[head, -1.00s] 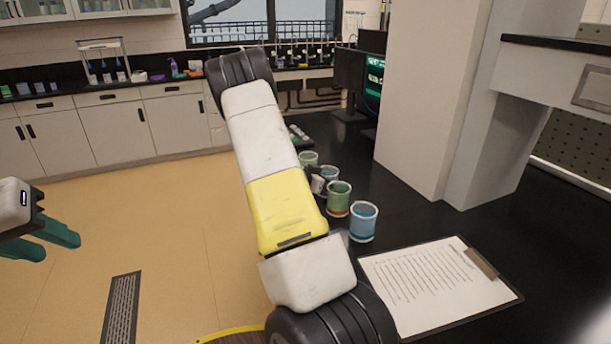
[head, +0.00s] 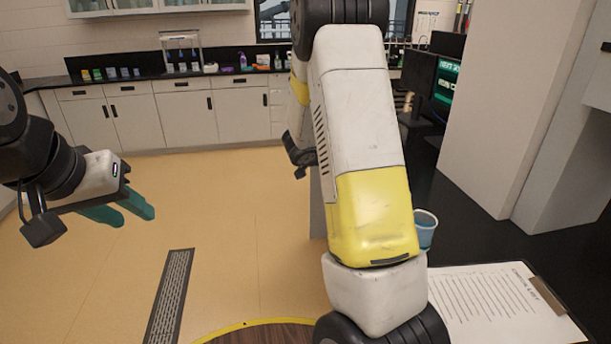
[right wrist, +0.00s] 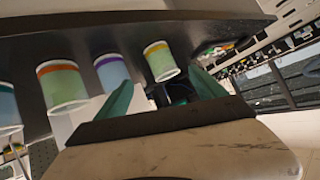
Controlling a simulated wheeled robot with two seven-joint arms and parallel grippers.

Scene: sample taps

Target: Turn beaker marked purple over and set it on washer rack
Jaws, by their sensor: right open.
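The beaker marked purple (right wrist: 115,72) has a purple band and stands in a row on the dark counter in the right wrist view, which shows the scene upside down. Beside it are a yellow-banded beaker (right wrist: 160,60) and an orange-banded beaker (right wrist: 62,85). My right gripper (right wrist: 163,92) is open and empty, with one finger by the purple beaker and the other past the yellow one. In the head view my right arm hides that gripper and most beakers. My left gripper (head: 134,218) is open and empty over the floor. I cannot make out a washer rack.
In the head view a blue beaker (head: 425,232) shows beside my right arm. A clipboard (head: 495,305) lies on the near black counter. A monitor (head: 445,82) and a pale pillar (head: 500,110) stand behind. The floor at the left is clear.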

